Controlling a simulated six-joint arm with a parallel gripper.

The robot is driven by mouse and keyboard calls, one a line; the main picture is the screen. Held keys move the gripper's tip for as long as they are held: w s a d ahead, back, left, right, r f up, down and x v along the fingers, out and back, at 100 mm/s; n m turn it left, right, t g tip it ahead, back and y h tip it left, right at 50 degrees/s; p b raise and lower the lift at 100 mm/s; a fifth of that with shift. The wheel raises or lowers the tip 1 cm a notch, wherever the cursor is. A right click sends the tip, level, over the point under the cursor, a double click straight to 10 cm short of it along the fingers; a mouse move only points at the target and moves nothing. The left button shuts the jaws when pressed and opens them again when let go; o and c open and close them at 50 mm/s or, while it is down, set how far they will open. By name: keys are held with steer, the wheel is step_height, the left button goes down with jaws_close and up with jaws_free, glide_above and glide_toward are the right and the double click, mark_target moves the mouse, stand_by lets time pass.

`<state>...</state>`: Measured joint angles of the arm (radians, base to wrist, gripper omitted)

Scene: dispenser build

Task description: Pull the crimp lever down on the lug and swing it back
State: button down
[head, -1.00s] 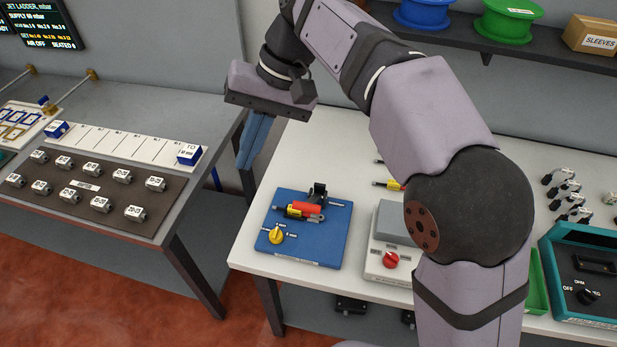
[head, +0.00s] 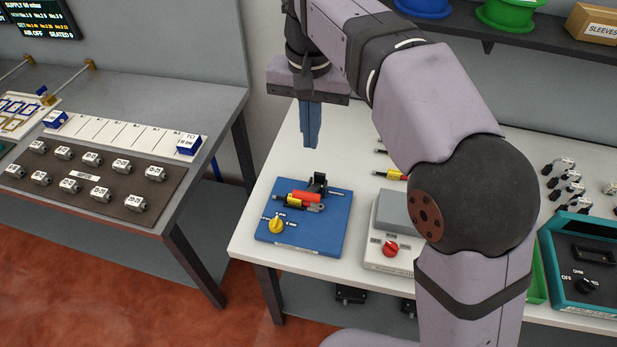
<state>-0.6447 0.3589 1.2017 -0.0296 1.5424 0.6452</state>
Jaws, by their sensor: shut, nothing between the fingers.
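The crimp tool is on a blue base plate (head: 325,238) near the left end of the white table. On it are a red-gripped lever (head: 306,196), lying about level, a black upright block (head: 318,183) and a yellow knob (head: 276,225). A yellow-banded piece with a silvery end (head: 314,207), perhaps the lug, lies just in front of the red grip. Whether it sits in the jaws is too small to tell. My gripper (head: 311,145) points straight down above the back of the plate, its blue fingers shut and empty, apart from the lever.
A grey box with a red knob (head: 390,249) stands right of the plate. More yellow-banded pieces (head: 392,174) lie behind it, partly hidden by my arm. A teal meter (head: 570,310) is at far right. A shelf with spools (head: 510,14) runs above the back.

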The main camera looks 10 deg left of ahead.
steer(key=p, duration=0.2)
glide_above(307, 193)
steer(key=w, duration=0.2)
step_height(307, 193, down, 9)
steer(key=shift+f, duration=0.15)
steer(key=shift+s+f, duration=0.3)
steer(key=shift+f, duration=0.2)
steer(key=shift+s+f, duration=0.25)
steer(key=shift+f, duration=0.25)
steer(key=shift+s+f+t+b, duration=0.3)
steer(key=shift+s+f+b, duration=0.25)
steer(key=shift+b, duration=0.7)
steer(key=s+f+t+b, duration=0.2)
steer(key=s+f+b, duration=0.2)
steer(key=b, duration=0.4)
steer(key=shift+s+f, duration=0.3)
steer(key=shift+f, duration=0.2)
steer(key=shift+r, duration=0.1)
